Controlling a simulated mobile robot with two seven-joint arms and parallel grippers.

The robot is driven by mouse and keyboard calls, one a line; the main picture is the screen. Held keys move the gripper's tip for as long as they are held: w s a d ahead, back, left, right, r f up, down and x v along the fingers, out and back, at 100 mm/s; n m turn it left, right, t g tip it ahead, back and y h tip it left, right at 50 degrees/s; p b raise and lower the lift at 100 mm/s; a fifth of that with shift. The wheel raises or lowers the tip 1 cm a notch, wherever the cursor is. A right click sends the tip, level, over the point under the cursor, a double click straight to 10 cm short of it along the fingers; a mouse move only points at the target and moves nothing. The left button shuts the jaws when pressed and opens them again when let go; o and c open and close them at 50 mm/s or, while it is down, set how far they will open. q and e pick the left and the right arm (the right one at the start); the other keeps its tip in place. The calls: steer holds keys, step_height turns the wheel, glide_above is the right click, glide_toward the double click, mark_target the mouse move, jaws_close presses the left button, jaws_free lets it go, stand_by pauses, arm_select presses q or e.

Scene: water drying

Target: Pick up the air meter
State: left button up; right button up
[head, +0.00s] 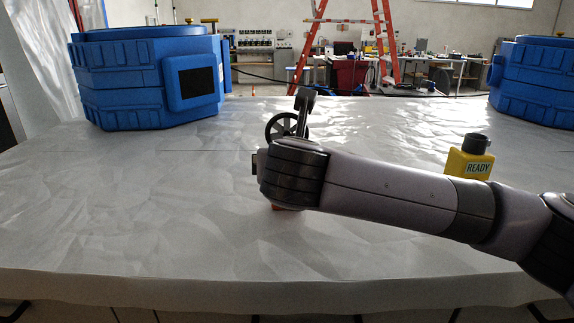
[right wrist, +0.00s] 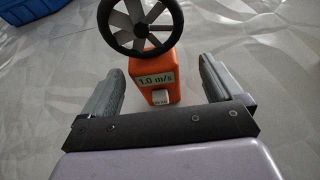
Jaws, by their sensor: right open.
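The air meter (right wrist: 159,70) stands upright on the white sheet in the right wrist view. It has an orange body with a label reading 1.0 m/s and a black-rimmed fan on top. In the head view its fan (head: 285,127) shows behind my right arm, and most of its body is hidden by that arm. My right gripper (right wrist: 158,75) is open, with one finger on each side of the orange body and visible gaps between. My left gripper is in neither view.
A yellow device (head: 468,160) marked READY stands on the sheet-covered table (head: 130,220), behind my right forearm. Blue machines stand at the back left (head: 140,80) and back right (head: 535,85). The left front of the table is clear. A red ladder (head: 390,45) stands beyond.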

steer(key=shift+w+f, duration=0.25)
steer(key=shift+w, duration=0.2)
steer(key=shift+w+a+f, duration=0.1)
steer(key=shift+w+f, duration=0.05)
steer(key=shift+w, duration=0.1)
steer(key=x, duration=0.3)
steer(key=shift+w+a+f, duration=0.3)
steer(key=shift+w+f, duration=0.2)
steer(key=shift+w, duration=0.3)
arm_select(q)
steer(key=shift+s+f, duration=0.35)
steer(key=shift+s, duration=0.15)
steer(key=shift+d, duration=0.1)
arm_select(e)
steer(key=c, duration=1.2)
steer(key=shift+r, duration=0.15)
